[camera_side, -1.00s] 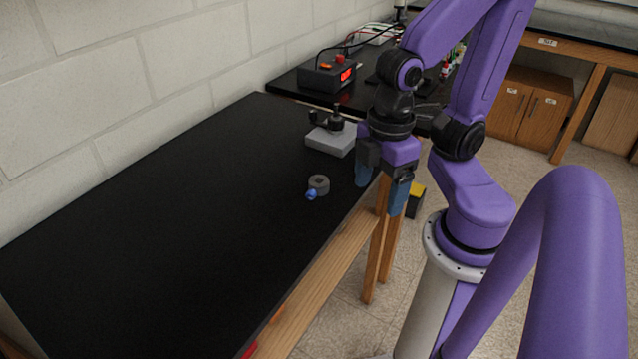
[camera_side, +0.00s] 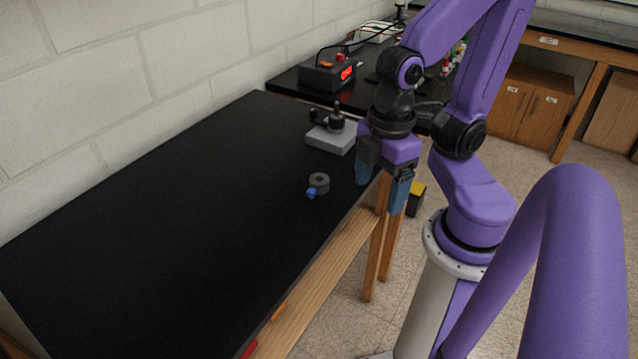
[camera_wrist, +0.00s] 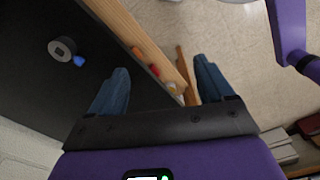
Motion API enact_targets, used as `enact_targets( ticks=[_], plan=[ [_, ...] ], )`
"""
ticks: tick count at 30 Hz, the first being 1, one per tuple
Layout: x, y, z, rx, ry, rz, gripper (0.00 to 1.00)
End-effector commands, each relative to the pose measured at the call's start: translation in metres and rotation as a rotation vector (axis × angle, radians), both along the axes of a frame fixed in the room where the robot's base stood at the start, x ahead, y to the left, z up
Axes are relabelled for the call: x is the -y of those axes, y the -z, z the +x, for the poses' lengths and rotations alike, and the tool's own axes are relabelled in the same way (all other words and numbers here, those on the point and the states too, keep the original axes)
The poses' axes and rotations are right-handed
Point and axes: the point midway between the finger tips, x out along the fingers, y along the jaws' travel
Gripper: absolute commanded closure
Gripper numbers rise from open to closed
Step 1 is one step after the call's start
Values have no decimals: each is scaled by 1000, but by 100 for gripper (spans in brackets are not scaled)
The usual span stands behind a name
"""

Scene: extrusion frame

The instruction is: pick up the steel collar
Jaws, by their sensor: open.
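The steel collar (camera_side: 319,182) is a small dark grey ring with a hole and a blue knob or screw (camera_side: 312,193) on its side. It lies on the black table near the table's right edge. In the wrist view the collar (camera_wrist: 62,47) is at upper left, its blue part pointing right. My gripper (camera_side: 381,195) is open and empty at the table's edge, to the right of the collar and apart from it.
A grey block with a black upright fitting (camera_side: 331,138) stands on the table behind the collar. The black tabletop (camera_side: 170,230) left of the collar is clear. A wooden rail (camera_side: 315,285) runs under its edge.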

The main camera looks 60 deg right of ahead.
Motion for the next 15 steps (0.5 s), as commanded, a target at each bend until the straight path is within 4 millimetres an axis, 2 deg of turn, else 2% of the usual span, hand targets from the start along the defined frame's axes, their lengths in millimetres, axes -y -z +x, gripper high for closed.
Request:
enact_targets(
  ticks=[4,7,15],
  plan=[
    [-1,1,3,-2,-5,-18,19],
    [-4,6,13,-8,-27,-79,19],
    [-18,28,67,-55,-149,-414,19]
  ],
)
